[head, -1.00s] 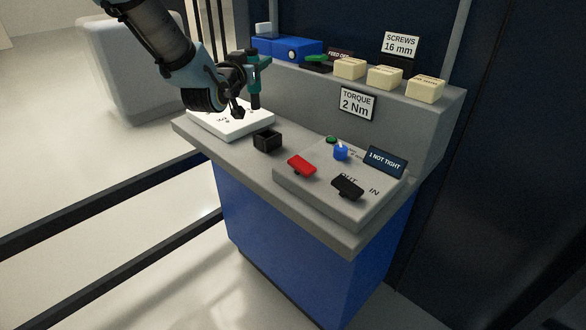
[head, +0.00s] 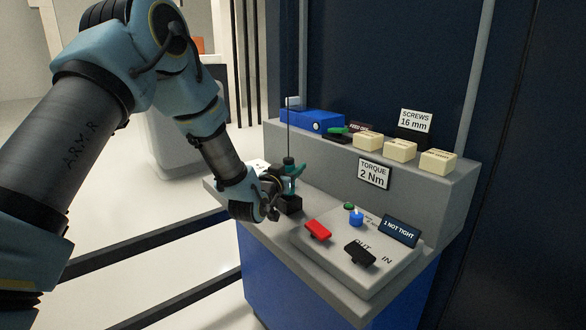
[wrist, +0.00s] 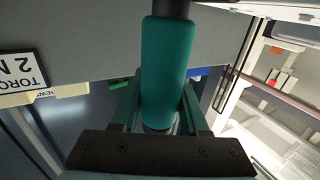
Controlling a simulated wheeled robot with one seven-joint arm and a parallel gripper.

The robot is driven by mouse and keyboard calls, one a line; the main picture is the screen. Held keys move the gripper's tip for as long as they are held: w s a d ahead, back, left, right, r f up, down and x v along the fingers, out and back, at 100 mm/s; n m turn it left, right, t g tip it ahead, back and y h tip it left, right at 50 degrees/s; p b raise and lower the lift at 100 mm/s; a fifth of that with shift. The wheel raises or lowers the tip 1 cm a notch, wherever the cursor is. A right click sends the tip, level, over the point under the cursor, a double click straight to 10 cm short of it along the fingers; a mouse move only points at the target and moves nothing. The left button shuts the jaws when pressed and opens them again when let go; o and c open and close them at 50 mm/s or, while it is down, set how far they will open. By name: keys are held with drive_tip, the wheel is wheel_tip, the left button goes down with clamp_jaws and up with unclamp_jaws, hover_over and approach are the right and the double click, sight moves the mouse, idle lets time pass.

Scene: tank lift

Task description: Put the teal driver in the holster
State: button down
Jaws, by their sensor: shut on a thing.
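My gripper (head: 287,179) is shut on the teal driver (head: 293,169). The driver stands upright in the head view, directly over the small black box-like holster (head: 291,205) on the grey bench. Its lower end is hidden by my gripper, so I cannot tell whether it is inside the holster or just above it. In the wrist view the teal handle (wrist: 167,70) lies between my fingers (wrist: 158,110), with a dark part at the picture's top edge. The holster cannot be made out there.
A grey panel (head: 340,262) with a red lever (head: 318,231), a black lever (head: 360,253) and a blue knob (head: 356,218) lies to the right. Cream blocks (head: 400,150) and a blue box (head: 312,122) stand on the back ledge. A white tray (head: 258,165) is mostly hidden behind my arm.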

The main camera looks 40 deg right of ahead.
drive_tip(key=shift+f, duration=0.15)
drive_tip(key=shift+f, duration=0.2)
drive_tip(key=shift+c, duration=2.1)
unclamp_jaws()
drive_tip(key=shift+r, duration=0.1)
drive_tip(key=shift+r, duration=0.2)
drive_tip(key=b+v, duration=0.2)
drive_tip(key=v, duration=1)
drive_tip(key=shift+f, duration=0.25)
